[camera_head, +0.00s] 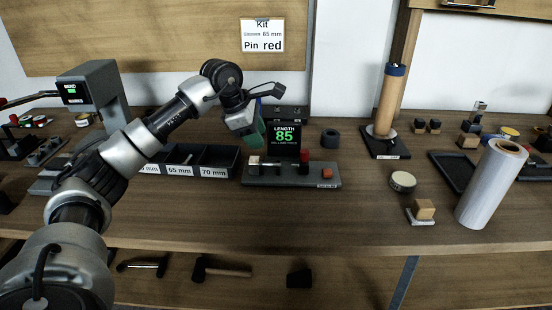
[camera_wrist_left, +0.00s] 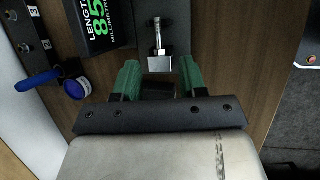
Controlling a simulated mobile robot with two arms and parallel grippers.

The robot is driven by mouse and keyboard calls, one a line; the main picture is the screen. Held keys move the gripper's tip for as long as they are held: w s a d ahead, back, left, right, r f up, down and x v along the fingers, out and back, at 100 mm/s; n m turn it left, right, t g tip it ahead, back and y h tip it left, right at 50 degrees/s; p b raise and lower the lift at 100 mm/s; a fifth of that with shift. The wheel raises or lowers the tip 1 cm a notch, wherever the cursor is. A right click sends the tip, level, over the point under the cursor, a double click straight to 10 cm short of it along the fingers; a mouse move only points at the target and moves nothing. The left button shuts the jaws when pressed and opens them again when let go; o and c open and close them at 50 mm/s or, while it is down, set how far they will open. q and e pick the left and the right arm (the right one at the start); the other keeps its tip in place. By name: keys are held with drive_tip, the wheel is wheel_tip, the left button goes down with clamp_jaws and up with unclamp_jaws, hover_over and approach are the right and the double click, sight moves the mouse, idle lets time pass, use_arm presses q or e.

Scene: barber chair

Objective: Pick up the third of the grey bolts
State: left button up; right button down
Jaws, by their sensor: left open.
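My left gripper (camera_head: 249,138) has green fingers and hangs open above the left end of the length gauge (camera_head: 330,178). In the left wrist view its fingertips (camera_wrist_left: 160,75) are spread on either side of a pale metal block (camera_wrist_left: 161,64) on the gauge. A thin silver shaft with a wider end, like a grey bolt (camera_wrist_left: 158,35), lies beyond that block; I cannot tell whether it is a loose bolt or a gauge part. The gauge display (camera_head: 286,136) reads length 85. My right gripper is not in view.
Dark bins (camera_head: 200,171) labelled 65 mm and 70 mm stand left of the gauge; their contents are dark. A rack with numbers 2 and 3 (camera_wrist_left: 30,35) stands behind it. A white roll (camera_head: 490,185) stands at right. The bench front centre is clear.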

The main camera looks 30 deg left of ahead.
sight(273, 165)
use_arm(q)
drive_tip(key=x, duration=1)
drive_tip(key=shift+a, duration=0.35)
drive_tip(key=shift+s+f, duration=0.1)
drive_tip(key=shift+s, duration=0.05)
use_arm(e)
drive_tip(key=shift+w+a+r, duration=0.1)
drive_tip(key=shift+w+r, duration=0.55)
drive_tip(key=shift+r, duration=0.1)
use_arm(q)
drive_tip(key=shift+b, duration=0.3)
drive_tip(key=shift+s+d, duration=0.1)
clamp_jaws()
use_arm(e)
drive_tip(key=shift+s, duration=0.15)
